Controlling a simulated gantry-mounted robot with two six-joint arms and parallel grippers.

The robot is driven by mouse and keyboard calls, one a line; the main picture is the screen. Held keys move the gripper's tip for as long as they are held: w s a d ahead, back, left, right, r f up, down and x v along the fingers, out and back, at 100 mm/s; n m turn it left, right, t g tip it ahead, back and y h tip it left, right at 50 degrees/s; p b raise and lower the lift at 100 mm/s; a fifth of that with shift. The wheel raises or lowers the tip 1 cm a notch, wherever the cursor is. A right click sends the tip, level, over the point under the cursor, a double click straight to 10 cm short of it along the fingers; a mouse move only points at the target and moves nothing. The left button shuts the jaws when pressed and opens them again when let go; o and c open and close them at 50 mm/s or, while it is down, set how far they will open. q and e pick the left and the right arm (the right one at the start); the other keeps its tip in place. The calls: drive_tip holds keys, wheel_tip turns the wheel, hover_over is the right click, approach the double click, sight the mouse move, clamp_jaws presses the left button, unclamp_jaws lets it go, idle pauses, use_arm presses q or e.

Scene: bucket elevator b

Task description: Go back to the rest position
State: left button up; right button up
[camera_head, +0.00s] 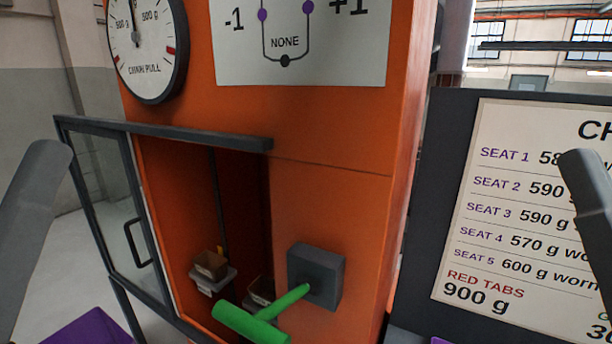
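A grey rounded link of my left arm stands at the left edge, and a similar link of my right arm stands at the right edge. No gripper fingers show, so I cannot see either gripper. Both links appear apart from the orange elevator housing (330,190). The green T-shaped handle (252,322) sticks out of a dark grey block (317,275) on the housing front, and nothing of mine is touching it.
A glass door (113,205) stands swung open at the left of the housing, showing small buckets (210,266) inside. A round dial (146,45) hangs above. A seat-weight chart (520,200) on a dark board fills the right side. Purple surfaces (88,329) show at the bottom.

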wheel_tip(320, 180, up, 20)
drive_tip(key=p, duration=1.7)
